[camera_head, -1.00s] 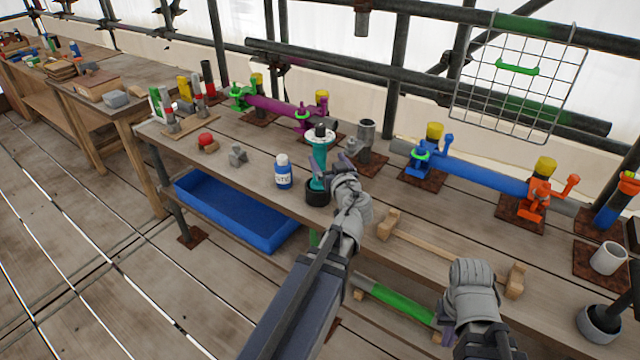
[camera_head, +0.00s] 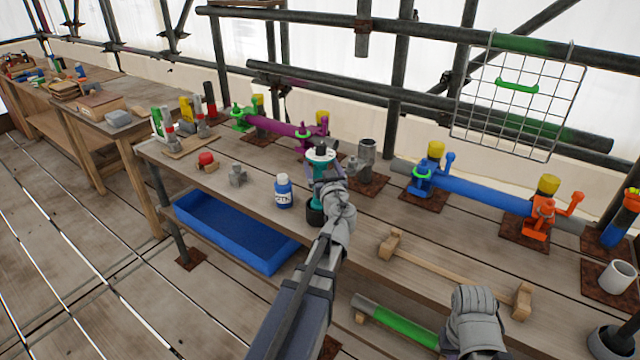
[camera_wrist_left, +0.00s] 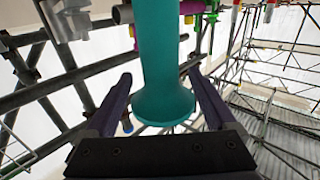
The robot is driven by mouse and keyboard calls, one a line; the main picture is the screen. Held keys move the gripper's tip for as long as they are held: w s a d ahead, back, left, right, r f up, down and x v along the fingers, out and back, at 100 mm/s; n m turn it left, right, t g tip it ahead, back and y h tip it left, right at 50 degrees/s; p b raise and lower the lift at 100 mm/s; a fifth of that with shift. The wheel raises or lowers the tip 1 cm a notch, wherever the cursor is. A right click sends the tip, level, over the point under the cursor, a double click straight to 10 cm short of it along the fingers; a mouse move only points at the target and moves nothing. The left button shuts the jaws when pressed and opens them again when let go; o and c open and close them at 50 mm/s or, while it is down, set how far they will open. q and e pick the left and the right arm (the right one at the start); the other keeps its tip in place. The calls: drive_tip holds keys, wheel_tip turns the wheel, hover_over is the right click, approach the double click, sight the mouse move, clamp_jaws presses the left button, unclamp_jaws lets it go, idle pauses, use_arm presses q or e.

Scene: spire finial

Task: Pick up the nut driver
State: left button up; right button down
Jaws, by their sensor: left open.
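In the left wrist view the flared teal handle (camera_wrist_left: 163,60) stands between the two open fingers of my left gripper (camera_wrist_left: 160,88), with a visible gap at each side. My right wrist shows at the lower right; its fingers are not clear.
The blue bottle (camera_head: 283,191) stands just left of the tool, and a grey upright tube (camera_head: 367,153) stands behind it at the right. A wooden bar with end blocks (camera_head: 455,266) lies to the right. A blue bin (camera_head: 236,232) sits under the bench.

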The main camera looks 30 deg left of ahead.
use_arm(q)
drive_tip(key=x, duration=0.4)
clamp_jaws()
idle(0.6)
idle(0.4)
